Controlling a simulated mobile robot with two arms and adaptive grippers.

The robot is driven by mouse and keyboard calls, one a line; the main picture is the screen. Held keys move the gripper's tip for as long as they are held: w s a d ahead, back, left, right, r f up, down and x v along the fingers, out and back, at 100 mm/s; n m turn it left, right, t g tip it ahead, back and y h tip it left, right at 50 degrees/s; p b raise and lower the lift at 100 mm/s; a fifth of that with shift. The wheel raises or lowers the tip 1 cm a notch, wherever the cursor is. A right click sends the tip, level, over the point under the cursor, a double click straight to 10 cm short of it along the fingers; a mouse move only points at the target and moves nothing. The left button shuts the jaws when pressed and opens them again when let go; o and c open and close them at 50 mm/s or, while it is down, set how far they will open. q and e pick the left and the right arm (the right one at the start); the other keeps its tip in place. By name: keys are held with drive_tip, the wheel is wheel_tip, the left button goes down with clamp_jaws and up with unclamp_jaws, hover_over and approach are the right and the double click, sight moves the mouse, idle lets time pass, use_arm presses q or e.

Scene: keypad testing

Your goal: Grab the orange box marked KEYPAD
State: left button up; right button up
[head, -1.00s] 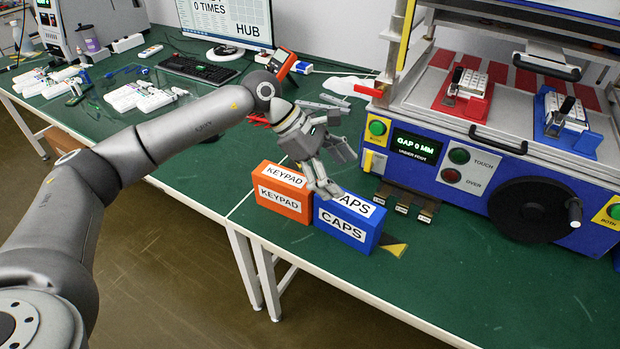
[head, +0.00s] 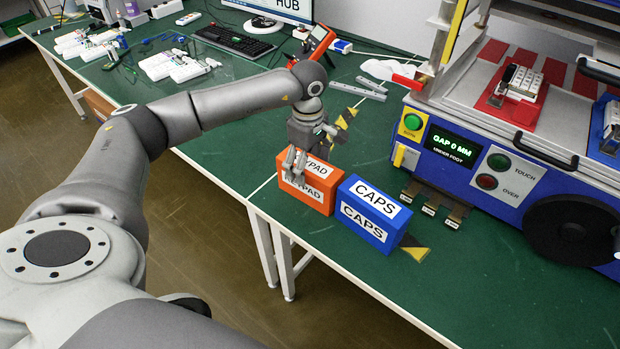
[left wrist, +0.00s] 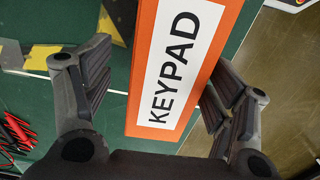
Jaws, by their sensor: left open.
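The orange box marked KEYPAD (head: 307,193) stands on the green table near its front edge. My left gripper (head: 294,165) is over it, pointing down, and hides part of its labels. In the left wrist view the orange box (left wrist: 183,65) lies between the two open fingers of my left gripper (left wrist: 160,95). The right finger is close to the box and a gap shows at the left finger. I cannot tell whether either finger touches it. My right gripper is not in view.
The blue box marked CAPS (head: 372,215) stands just right of the orange box. The blue test machine (head: 465,165) fills the right side. A keyboard (head: 234,42) and monitor (head: 268,8) are at the back. Metal strips (head: 360,90) lie behind the gripper.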

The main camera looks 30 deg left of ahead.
use_arm(q)
drive_tip(key=f, duration=0.3)
drive_tip(key=shift+s+d+f+p, duration=0.3)
drive_tip(key=shift+s+d+p, duration=0.05)
drive_tip(key=shift+d+p, duration=0.05)
drive_tip(key=shift+f, duration=0.45)
drive_tip(key=c, duration=1.2)
